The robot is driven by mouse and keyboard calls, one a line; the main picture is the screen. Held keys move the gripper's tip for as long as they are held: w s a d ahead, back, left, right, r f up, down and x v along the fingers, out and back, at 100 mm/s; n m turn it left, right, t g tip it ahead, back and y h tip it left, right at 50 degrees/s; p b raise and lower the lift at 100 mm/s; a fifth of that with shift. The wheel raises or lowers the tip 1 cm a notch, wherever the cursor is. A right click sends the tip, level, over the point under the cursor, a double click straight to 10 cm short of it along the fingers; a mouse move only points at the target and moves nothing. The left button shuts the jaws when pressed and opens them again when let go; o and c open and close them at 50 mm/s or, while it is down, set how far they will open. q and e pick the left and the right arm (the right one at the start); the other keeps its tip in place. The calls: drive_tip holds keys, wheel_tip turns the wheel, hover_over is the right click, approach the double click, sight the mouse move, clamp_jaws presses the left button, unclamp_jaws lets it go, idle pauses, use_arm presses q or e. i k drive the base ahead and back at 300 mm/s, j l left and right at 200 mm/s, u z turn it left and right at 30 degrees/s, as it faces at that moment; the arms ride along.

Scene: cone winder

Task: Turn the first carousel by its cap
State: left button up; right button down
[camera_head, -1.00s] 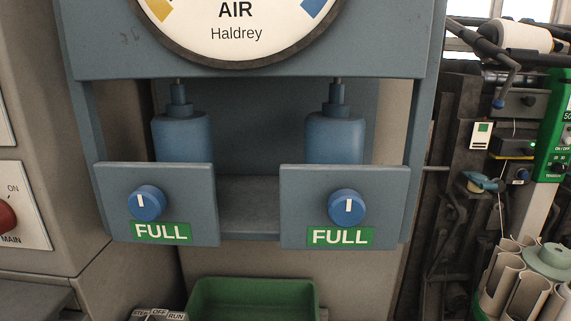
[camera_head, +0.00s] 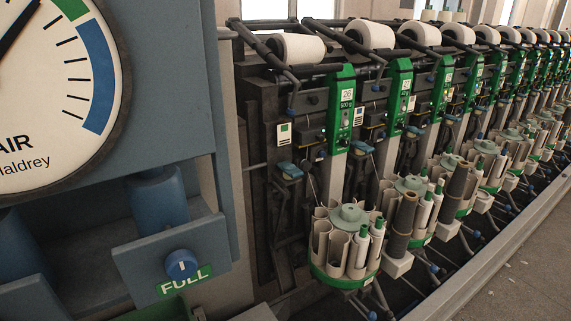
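The first carousel (camera_head: 325,262) stands nearest, right of the blue-grey cabinet, at the lower middle of the view. It is a ring of pale upright tubes on a green base. Its round grey-green cap (camera_head: 349,216) sits on top in the middle. Several tubes on its right side hold white bobbins with green tips (camera_head: 361,246); the tubes on its left look empty. Neither of my grippers is in view.
The blue-grey cabinet (camera_head: 175,50) with a dial and a FULL plate (camera_head: 184,282) fills the left. More carousels (camera_head: 410,184) and green winder heads (camera_head: 341,108) recede to the right. A grey rail (camera_head: 480,270) runs along their front, with open floor (camera_head: 520,290) beyond it.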

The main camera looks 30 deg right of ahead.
sight(334, 228)
drive_tip(key=z, duration=1.55)
drive_tip(key=i+l, duration=0.25)
drive_tip(key=l, duration=0.15)
drive_tip(key=i+l, duration=0.2)
drive_tip(key=l, duration=0.2)
drive_tip(key=i+l, duration=0.25)
drive_tip(key=l, duration=0.2)
drive_tip(key=u, duration=0.4)
drive_tip(key=l+u, duration=0.15)
drive_tip(key=u, duration=0.25)
drive_tip(key=i+l+u, duration=0.1)
drive_tip(key=u, duration=0.3)
